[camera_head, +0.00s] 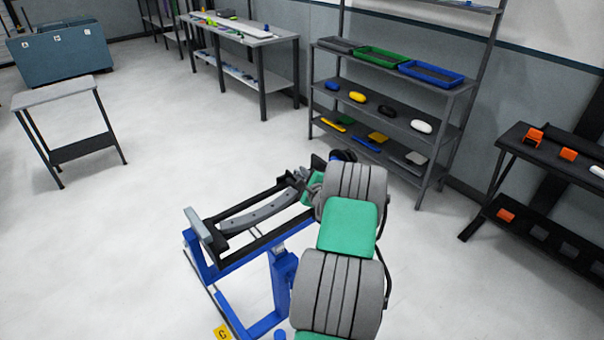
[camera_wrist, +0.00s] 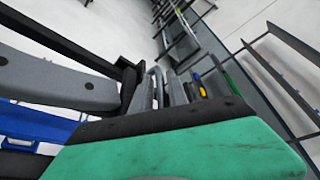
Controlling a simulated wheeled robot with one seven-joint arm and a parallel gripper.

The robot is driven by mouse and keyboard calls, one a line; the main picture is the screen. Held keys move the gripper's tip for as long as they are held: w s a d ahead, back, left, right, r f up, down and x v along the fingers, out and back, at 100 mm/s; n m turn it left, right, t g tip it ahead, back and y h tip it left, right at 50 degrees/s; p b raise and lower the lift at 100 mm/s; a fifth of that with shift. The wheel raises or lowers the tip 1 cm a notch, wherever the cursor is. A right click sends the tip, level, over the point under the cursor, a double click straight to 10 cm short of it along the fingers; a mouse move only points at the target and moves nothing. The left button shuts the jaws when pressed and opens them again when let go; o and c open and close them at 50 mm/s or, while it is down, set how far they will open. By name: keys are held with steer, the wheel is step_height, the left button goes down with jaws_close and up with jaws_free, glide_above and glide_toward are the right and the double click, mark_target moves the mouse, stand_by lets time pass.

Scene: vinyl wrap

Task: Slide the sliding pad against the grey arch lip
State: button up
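The grey arch lip (camera_head: 262,212) is a curved grey strip with small dark holes, lying in a black frame on a blue stand. It also shows in the wrist view (camera_wrist: 55,78) at the left. My gripper (camera_head: 299,176) is at the right end of the frame, close to the end of the arch. In the wrist view its grey fingers (camera_wrist: 160,92) point away, beyond my green and black hand. Whether they touch the arch is unclear. I cannot pick out the sliding pad; the hand hides what lies at the fingertips.
The blue stand (camera_head: 283,275) holds the black frame, with a grey end block (camera_head: 198,224) at its left. A shelf rack (camera_head: 445,100) with trays and coloured pads stands behind right. A dark bench (camera_head: 520,150) with orange items is farther right.

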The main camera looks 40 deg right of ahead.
steer(key=shift+c, duration=0.4)
jaws_close()
stand_by(1.0)
